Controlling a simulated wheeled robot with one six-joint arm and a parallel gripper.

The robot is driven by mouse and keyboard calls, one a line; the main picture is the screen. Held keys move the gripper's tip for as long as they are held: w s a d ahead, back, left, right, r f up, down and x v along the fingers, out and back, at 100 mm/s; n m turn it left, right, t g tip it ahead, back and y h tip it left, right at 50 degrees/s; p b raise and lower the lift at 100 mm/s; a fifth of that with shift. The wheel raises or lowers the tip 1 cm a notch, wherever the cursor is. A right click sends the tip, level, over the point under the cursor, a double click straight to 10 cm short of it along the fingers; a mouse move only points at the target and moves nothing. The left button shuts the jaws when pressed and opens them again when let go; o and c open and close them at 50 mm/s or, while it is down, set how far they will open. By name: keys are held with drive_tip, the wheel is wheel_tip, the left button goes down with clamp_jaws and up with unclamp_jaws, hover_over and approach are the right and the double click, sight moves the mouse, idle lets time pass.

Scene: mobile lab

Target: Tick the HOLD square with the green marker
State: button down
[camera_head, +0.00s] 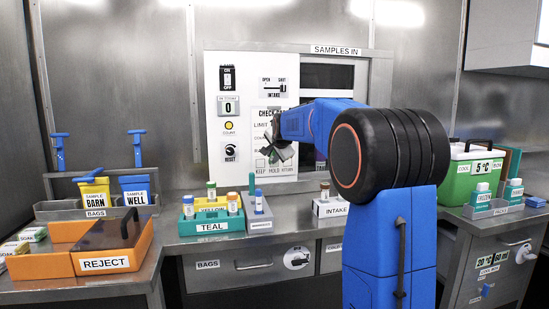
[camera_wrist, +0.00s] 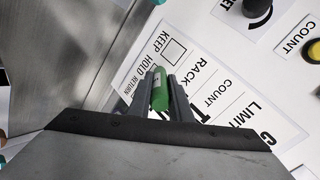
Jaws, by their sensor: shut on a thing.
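My gripper (camera_wrist: 168,88) is shut on the green marker (camera_wrist: 160,90), which points at the card in the wrist view. In the head view my gripper (camera_head: 280,146) is in front of the lower part of the card. The white check card (camera_wrist: 222,90) is on the upright panel and also shows in the head view (camera_head: 259,118). Its KEEP square (camera_wrist: 174,52) looks empty. The HOLD word (camera_wrist: 151,56) shows, but the marker covers the HOLD square area. I cannot tell whether the tip touches the card or whether a mark is there.
The white panel carries a RESET knob (camera_head: 231,151), a yellow COUNT button (camera_head: 229,125) and an INTAKE slider (camera_head: 282,87). Below stand a teal rack (camera_head: 211,226), a grey holder (camera_head: 259,223) and an INTAKE box (camera_head: 330,208). An orange REJECT bin (camera_head: 104,264) is at left.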

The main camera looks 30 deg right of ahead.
drive_tip(key=s+a, duration=0.1)
drive_tip(key=s, duration=0.4)
drive_tip(key=shift+s+a, duration=0.35)
drive_tip(key=shift+s, duration=0.05)
idle(0.3)
drive_tip(key=s, duration=0.3)
drive_tip(key=shift+a, duration=0.4)
drive_tip(key=shift+w, duration=0.25)
idle(0.3)
drive_tip(key=shift+w+d, duration=0.35)
drive_tip(key=shift+w, duration=0.75)
drive_tip(key=shift+w+d, duration=0.3)
drive_tip(key=shift+w, duration=0.75)
drive_tip(key=shift+w+d, duration=0.35)
drive_tip(key=shift+w, duration=0.75)
drive_tip(key=shift+w+d, duration=0.25)
drive_tip(key=shift+w, duration=0.6)
